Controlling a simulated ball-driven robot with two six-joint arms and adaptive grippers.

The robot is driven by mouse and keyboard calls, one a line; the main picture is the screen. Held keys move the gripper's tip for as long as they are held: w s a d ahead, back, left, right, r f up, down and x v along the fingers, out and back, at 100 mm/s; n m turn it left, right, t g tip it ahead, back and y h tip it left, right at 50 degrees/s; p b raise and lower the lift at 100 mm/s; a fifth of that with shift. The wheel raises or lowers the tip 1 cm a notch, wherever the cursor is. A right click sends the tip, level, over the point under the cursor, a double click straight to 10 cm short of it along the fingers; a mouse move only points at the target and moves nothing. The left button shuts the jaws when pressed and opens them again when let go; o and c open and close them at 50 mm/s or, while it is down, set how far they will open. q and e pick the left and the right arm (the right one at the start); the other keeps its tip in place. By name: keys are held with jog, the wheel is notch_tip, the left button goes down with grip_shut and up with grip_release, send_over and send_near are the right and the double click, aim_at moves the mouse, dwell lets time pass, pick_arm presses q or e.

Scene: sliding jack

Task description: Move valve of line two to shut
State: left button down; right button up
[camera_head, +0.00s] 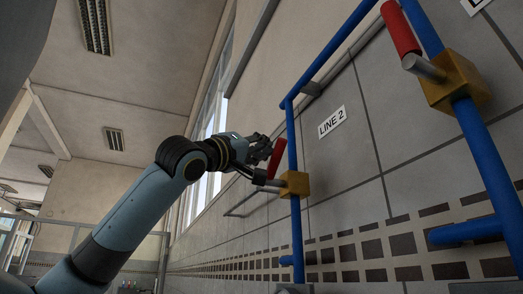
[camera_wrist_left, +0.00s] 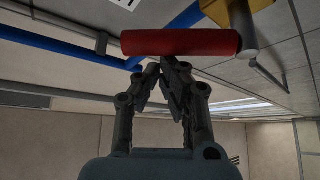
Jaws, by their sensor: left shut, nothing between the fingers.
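The line two valve has a yellow body (camera_head: 295,184) on a vertical blue pipe (camera_head: 293,135), below and left of the LINE 2 sign (camera_head: 332,122). Its grey stem sticks out to the left, and its red handle (camera_head: 277,160) points up, roughly along the pipe and slightly tilted. My left gripper (camera_head: 263,147) is shut and empty, just left of the handle's upper part. In the left wrist view, the closed fingertips (camera_wrist_left: 162,65) sit just below the red handle (camera_wrist_left: 180,42), which lies across the picture. I cannot tell whether they touch it. My right gripper is not in view.
A second valve with a yellow body (camera_head: 454,80) and a raised red handle (camera_head: 400,28) is on the blue pipe at upper right. A thin grey rail (camera_head: 247,205) runs along the tiled wall behind my gripper. The space left of my arm is open.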

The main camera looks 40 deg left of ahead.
aim_at(283, 151)
pick_arm(q)
jog(key=f+m+h+b, duration=0.1)
jog(key=m+h, duration=0.1)
jog(key=m, duration=0.1)
jog(key=d+f+m+h+b, duration=0.1)
jog(key=m+h+b, duration=0.1)
jog(key=m, duration=0.1)
jog(key=s+d+f+m+h+b, duration=0.1)
jog(key=m+h+b, duration=0.1)
jog(key=m+h, duration=0.1)
jog(key=shift+d+f+m, duration=0.15)
jog(key=shift+f+m, duration=0.1)
jog(key=shift+m, duration=0.25)
jog(key=shift+d+f+b, duration=0.15)
jog(key=shift+f+b, duration=0.15)
jog(key=shift+b, duration=0.1)
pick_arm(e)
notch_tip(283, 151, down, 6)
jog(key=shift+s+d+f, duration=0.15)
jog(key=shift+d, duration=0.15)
pick_arm(q)
jog(key=shift+s+f, duration=0.1)
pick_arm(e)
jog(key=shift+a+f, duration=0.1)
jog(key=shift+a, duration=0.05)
